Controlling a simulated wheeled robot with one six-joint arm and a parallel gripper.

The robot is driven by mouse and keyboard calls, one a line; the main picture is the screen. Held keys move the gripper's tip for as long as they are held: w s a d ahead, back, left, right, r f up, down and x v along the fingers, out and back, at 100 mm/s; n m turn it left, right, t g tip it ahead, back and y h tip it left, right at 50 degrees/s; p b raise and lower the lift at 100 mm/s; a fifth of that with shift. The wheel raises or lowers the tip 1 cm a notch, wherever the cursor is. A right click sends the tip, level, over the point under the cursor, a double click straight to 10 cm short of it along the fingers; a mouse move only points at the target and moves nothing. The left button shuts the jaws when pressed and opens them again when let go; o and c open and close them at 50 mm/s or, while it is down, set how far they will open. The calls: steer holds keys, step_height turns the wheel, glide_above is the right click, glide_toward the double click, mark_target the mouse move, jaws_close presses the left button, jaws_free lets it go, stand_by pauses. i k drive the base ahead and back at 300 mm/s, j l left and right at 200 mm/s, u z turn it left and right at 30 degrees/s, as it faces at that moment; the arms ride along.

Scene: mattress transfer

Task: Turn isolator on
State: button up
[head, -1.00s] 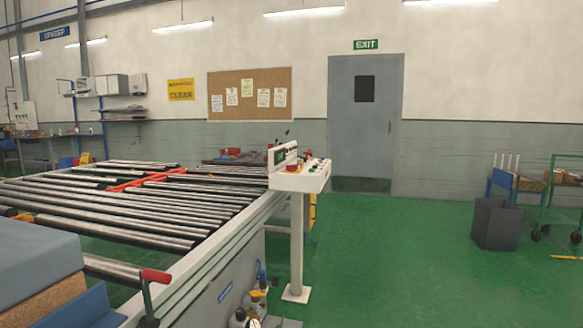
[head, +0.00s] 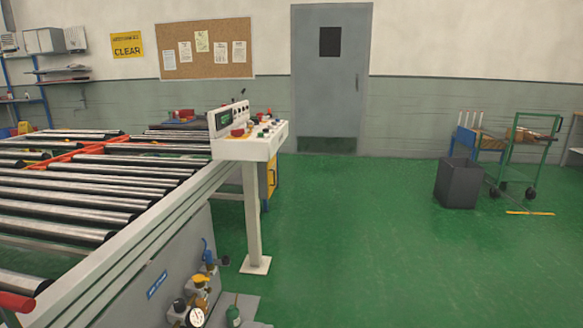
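A white control console (head: 252,141) stands on a white post beside the roller conveyor, left of the middle in the head view. Its sloped top carries a small dark display and several buttons and knobs. I cannot tell which of these, if any, is the isolator. Low on the conveyor's grey side panel there is a blue lever (head: 208,252), with brass fittings (head: 200,292) and a round gauge (head: 195,317) below it at the bottom edge. My gripper does not show in the view.
The roller conveyor (head: 75,199) fills the left, with a red-handled lever (head: 15,302) at the lower left corner. Green floor right of the console is clear. A dark bin (head: 457,183) and a green trolley (head: 528,155) stand at the right, before the wall with a grey door (head: 330,75).

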mark_target(236, 132)
steer(key=i+z, duration=0.25)
steer(key=i, duration=1.45)
steer(key=i+u, duration=0.25)
steer(key=i, duration=0.25)
steer(key=i+l+u, duration=0.2)
steer(key=i, duration=0.25)
steer(key=i+l+u, duration=0.25)
steer(key=i, duration=0.25)
steer(key=i+l+u, duration=0.2)
steer(key=i, duration=0.25)
steer(key=l, duration=0.1)
